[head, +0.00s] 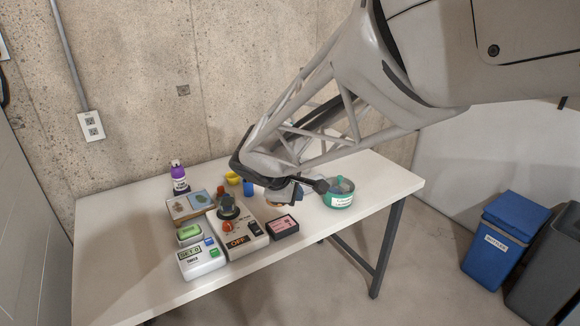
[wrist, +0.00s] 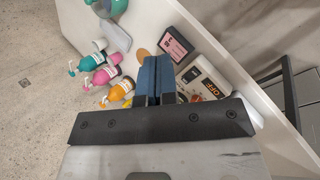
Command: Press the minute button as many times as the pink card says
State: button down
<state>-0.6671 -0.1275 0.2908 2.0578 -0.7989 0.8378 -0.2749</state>
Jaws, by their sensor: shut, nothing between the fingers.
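The pink card (head: 284,226) sits in a dark holder at the table's front edge; its print is too small to read. It also shows in the wrist view (wrist: 177,46). A white timer-like box (head: 201,262) stands at the front left, with a display that seems to read "SET 0" and small green and blue buttons (head: 212,247). I cannot tell which button is the minute one. My gripper (wrist: 160,66) is shut and empty, with blue fingers, above the table near the card and apart from the timer box. In the head view its fingertips are hard to make out.
A control box (head: 238,232) with an orange knob and "OFF" label stands between timer and card. A picture board (head: 190,205), purple bottle (head: 179,178) and green tin (head: 338,194) are around. Pump bottles (wrist: 108,75) show in the wrist view. The table's left part is clear.

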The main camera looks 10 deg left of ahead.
jog(key=a+f+n+t, duration=0.2)
jog(key=a+f+n, duration=0.2)
jog(key=a, duration=0.8)
jog(key=n+t+y, duration=0.1)
jog(key=n+y, duration=0.1)
jog(key=n, duration=0.2)
send_over(210, 241)
notch_tip(210, 241, down, 4)
jog(key=shift+s+a+r, duration=0.1)
jog(key=shift+r, duration=0.1)
jog(key=shift+f, duration=0.2)
jog(key=shift+f, duration=4.15)
jog(key=shift+f, duration=0.9)
jog(key=shift+r, duration=0.85)
